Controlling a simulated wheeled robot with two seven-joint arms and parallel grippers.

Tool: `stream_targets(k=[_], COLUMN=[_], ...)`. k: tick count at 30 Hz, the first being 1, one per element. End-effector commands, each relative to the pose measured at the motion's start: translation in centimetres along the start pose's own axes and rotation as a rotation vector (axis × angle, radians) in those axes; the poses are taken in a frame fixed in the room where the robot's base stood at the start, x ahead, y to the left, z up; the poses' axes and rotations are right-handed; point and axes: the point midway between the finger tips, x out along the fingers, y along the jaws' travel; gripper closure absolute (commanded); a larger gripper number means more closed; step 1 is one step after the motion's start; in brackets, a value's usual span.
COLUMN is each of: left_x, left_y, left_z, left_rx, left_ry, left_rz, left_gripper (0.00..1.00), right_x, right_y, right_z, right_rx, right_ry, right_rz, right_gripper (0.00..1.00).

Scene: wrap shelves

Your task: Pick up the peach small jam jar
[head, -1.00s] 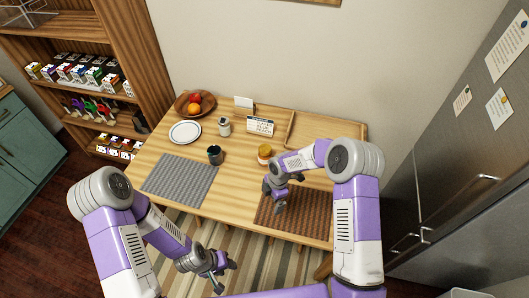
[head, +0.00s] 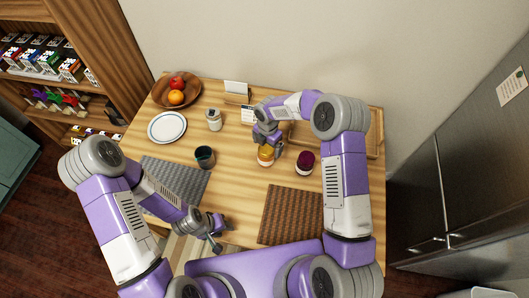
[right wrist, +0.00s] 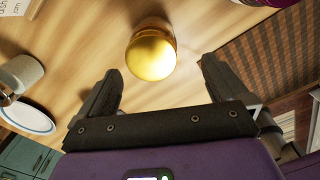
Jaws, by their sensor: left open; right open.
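The peach small jam jar (head: 265,157), with an orange-gold lid, stands upright on the wooden table. In the right wrist view the jar (right wrist: 151,54) shows its shiny gold lid just beyond and between my open fingers. My right gripper (head: 268,141) is open and empty, close to the jar on its far side in the head view; I cannot tell whether it touches. In the right wrist view its fingertips (right wrist: 157,72) are spread on either side. My left gripper (head: 216,236) is open and empty near the table's front edge.
A dark red jar (head: 305,162) stands just right of the peach jar. A dark cup (head: 204,157), white canister (head: 214,120), plate (head: 167,127) and fruit bowl (head: 157,94) are to the left. A brown mat (head: 290,216) lies in front; a wooden tray (head: 371,146) is partly behind my right arm.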

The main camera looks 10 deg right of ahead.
Motion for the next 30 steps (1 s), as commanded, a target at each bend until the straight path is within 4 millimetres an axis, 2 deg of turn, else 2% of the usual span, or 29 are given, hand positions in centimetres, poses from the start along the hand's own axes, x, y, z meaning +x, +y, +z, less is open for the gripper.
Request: stream_targets(k=[3,11,18,21,29,30], left_x=[0.7,0.6,0.5,0.5,0.5,0.5], left_y=[-0.3,-0.2,-0.2,-0.2,-0.2,-0.2], left_z=[-0.1,-0.1,-0.1,-0.1,-0.1,-0.1], left_rx=[0.0,0.0,0.0,0.0,0.0,0.0], left_ry=[0.001,0.002,0.002,0.002,0.002,0.002], left_rz=[0.0,0.0,0.0,0.0,0.0,0.0], left_gripper=[0.57,0.57,0.57,0.57,0.57,0.57], right_x=[1.0,3.5,7.0,7.9,8.2,8.2], right_y=[0.0,0.1,0.4,0.5,0.5,0.5], right_z=[0.0,0.0,0.0,0.0,0.1,0.1], right_rx=[0.0,0.0,0.001,0.001,0.001,0.001], right_ry=[0.0,0.001,0.001,0.0,-0.001,-0.001], right_rz=[0.0,0.0,-0.002,0.0,0.001,0.001], right_gripper=[0.0,0.0,0.0,0.0,0.0,0.03])
